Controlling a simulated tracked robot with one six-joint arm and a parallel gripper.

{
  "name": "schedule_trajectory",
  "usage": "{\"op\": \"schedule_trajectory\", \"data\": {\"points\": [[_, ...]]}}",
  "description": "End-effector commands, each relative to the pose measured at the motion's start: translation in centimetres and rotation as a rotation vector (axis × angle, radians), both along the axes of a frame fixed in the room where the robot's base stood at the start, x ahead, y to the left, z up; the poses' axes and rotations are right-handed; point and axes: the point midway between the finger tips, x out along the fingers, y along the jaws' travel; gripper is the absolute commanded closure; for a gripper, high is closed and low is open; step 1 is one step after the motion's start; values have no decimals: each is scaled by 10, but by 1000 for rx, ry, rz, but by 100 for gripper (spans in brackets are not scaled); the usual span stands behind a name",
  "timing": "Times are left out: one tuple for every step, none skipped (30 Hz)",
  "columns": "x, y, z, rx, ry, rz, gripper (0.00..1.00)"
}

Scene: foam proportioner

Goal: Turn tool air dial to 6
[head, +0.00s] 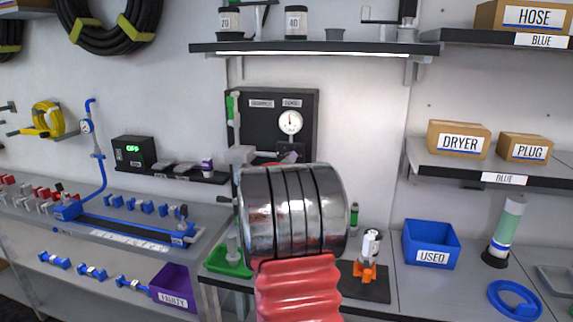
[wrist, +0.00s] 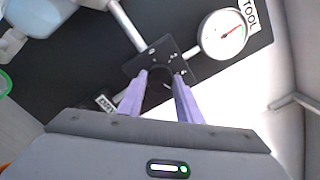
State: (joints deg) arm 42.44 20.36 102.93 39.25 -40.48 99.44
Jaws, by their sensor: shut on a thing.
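The tool air dial (wrist: 160,74) is a dark round knob on a dark square plate with small white marks, in the wrist view. My gripper (wrist: 161,82) has its two purple fingers on either side of the knob and is shut on it. I cannot read the numbers or a pointer on the dial. The white round gauge (wrist: 223,35) with a red needle is right of the dial, by a TOOL label (wrist: 248,12). In the head view the gauge (head: 290,122) shows on the black panel (head: 262,125), while my arm hides the dial.
A green tray (head: 228,262) is left of my arm on the bench. A dark stand with an orange clamp (head: 365,272) and a blue USED bin (head: 431,243) are to the right. A lit shelf (head: 310,48) overhangs the panel.

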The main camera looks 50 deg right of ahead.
Motion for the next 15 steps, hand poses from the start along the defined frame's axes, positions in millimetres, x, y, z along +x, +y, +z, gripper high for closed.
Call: {"op": "schedule_trajectory", "data": {"points": [[-4,-3,-4,17,-24,-9,90],[-4,-3,-4,25,-41,-9,90],[-4,-3,-5,33,-60,-9,90],[-4,-3,-5,38,-72,-9,90],[-4,-3,-5,44,-84,-9,90],[-4,-3,-5,50,-97,-9,90],[-4,-3,-5,53,-106,-9,90],[-4,-3,-5,57,-114,-9,90],[-4,-3,-5,61,-122,-9,90],[-4,-3,-6,63,-126,-9,90],[-4,-3,-6,65,-131,-9,90],[-4,-3,-6,68,-135,-9,90],[-4,-3,-6,68,-137,-9,90],[-4,-3,-6,69,-139,-9,90],[-4,-3,-6,70,-141,-9,90]]}}
